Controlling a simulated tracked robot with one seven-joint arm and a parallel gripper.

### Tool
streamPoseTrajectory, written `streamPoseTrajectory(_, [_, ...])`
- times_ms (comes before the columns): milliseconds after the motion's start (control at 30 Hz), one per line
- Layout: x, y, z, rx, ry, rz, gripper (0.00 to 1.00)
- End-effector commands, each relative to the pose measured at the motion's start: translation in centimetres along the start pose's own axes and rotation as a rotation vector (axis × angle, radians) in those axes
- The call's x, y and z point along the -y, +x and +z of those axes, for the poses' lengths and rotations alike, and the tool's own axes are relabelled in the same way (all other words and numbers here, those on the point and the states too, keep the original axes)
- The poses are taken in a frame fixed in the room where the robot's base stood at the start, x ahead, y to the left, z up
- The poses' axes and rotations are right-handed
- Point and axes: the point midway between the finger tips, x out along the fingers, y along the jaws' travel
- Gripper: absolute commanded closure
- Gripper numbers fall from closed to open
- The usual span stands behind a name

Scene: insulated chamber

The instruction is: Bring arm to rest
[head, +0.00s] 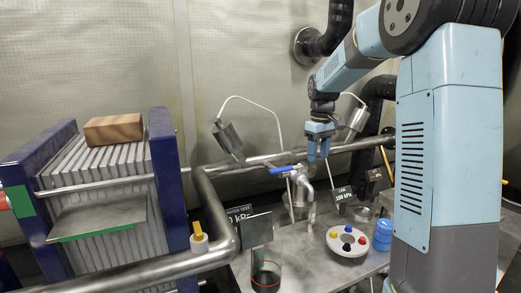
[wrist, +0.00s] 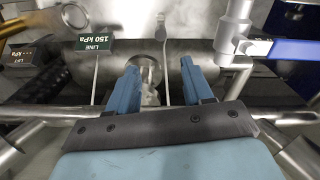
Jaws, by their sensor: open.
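My blue arm stands at the right of the head view, bent at the elbow, with its forearm reaching left and down. My gripper (head: 318,153) hangs pointing down near the horizontal steel pipe, above the back of the metal table. In the wrist view my gripper (wrist: 163,80) shows two blue fingers apart with nothing between them. A valve with a blue lever (head: 281,170) is just left of and below the gripper in the head view. The blue lever (wrist: 285,49) shows at the upper right in the wrist view. I cannot tell the exact gap between fingers and pipework.
The metal table (head: 310,268) carries a white round holder (head: 347,244) with coloured knobs, a blue container (head: 382,235) and a glass jar (head: 266,277). A plate stack (head: 105,215) with a wooden block (head: 114,129) stands left. A pressure sign (wrist: 97,46) hangs nearby.

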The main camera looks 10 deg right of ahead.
Motion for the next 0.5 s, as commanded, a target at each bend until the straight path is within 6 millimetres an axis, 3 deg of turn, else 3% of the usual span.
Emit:
streamPoseTrajectory(200, [3.1,-3.4,3.6,-0.052,0.060,0.044,0.49])
streamPoseTrajectory(500, [7.8,-6.8,9.9,-0.143,0.169,0.096,0.49])
